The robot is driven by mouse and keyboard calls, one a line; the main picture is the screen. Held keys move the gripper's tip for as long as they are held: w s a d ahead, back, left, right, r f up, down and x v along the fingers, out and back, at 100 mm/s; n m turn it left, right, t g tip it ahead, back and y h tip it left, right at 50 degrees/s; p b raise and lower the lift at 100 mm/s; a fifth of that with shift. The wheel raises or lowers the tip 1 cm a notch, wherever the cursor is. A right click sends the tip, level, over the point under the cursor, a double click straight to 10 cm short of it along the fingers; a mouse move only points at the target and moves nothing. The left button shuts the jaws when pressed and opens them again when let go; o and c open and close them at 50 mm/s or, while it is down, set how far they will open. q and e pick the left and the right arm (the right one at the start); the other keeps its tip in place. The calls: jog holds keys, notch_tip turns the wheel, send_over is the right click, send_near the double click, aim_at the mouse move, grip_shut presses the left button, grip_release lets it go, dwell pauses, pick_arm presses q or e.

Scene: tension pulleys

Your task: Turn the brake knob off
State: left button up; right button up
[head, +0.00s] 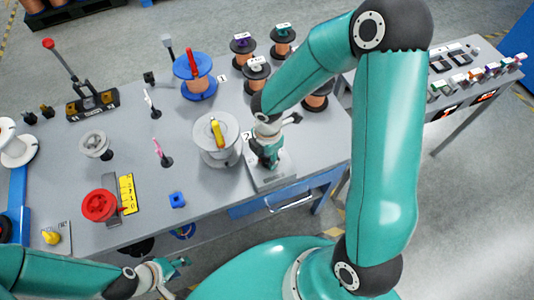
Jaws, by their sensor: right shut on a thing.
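My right gripper (269,164) points down over a pale plate (272,183) at the front right of the grey table. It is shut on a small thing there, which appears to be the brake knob. The fingers hide the knob, so I cannot tell its turn angle. A yellow knob (51,238) sits on another pale plate at the front left, apart from both grippers. My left gripper (180,274) is low in front of the table's front edge, empty, with its fingers apart.
A white spool with a yellow handle (217,133) stands just left of my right gripper. A blue spool (195,72), several dark spools (243,46), a red wheel (99,205) and a red-tipped lever (68,62) stand on the table.

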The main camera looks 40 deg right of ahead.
jog(key=shift+w+n, duration=0.1)
jog(key=shift+n, duration=0.5)
jog(key=o, duration=1.1)
jog(key=shift+o, duration=0.2)
jog(key=shift+r, duration=0.1)
notch_tip(320, 180, up, 12)
jog(key=shift+f, duration=0.2)
